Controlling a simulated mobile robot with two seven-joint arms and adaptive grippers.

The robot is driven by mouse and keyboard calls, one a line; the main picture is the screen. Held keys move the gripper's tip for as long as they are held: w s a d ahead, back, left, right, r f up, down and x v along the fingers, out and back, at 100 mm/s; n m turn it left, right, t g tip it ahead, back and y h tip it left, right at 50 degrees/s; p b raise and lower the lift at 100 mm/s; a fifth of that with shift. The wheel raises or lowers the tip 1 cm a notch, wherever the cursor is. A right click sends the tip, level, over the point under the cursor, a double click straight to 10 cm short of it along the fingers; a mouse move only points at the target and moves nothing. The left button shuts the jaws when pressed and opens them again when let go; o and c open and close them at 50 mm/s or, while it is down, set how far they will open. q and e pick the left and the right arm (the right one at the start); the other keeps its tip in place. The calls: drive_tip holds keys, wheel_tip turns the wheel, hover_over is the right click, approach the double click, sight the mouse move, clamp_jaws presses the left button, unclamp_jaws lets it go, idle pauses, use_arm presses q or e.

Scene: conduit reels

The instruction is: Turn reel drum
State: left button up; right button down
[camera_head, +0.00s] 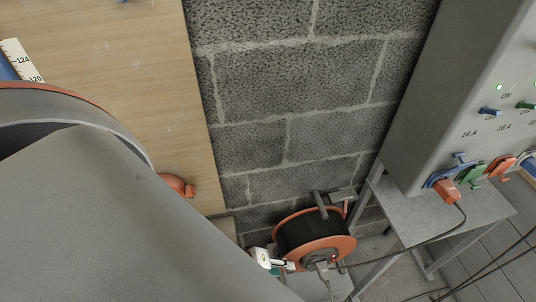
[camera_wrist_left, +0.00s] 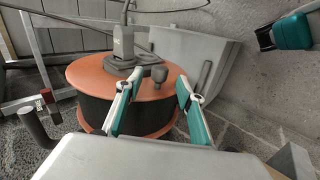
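The reel (camera_head: 312,232) has orange flanges and a black wound drum. It stands low by the block wall in the head view. In the left wrist view, the reel's orange flange (camera_wrist_left: 88,75) faces me, with a grey plug and cable at its hub. A dark grey knob (camera_wrist_left: 158,74) rises near the flange's edge. My left gripper (camera_wrist_left: 158,85) has its two white and teal fingers spread, one on each side of the knob, with visible gaps. It also shows at the reel's left side in the head view (camera_head: 281,264).
A grey socket cabinet (camera_head: 440,110) stands at the right above a metal stand (camera_head: 410,215). An orange plug (camera_head: 447,190) sits in it, with a black cable hanging below. A wooden board (camera_head: 130,60) fills the left. A teal and dark piece (camera_wrist_left: 292,32) shows upper right.

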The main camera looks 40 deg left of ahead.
use_arm(q)
drive_tip(key=v, duration=0.8)
drive_tip(key=shift+r, duration=0.2)
drive_tip(key=shift+s, duration=0.1)
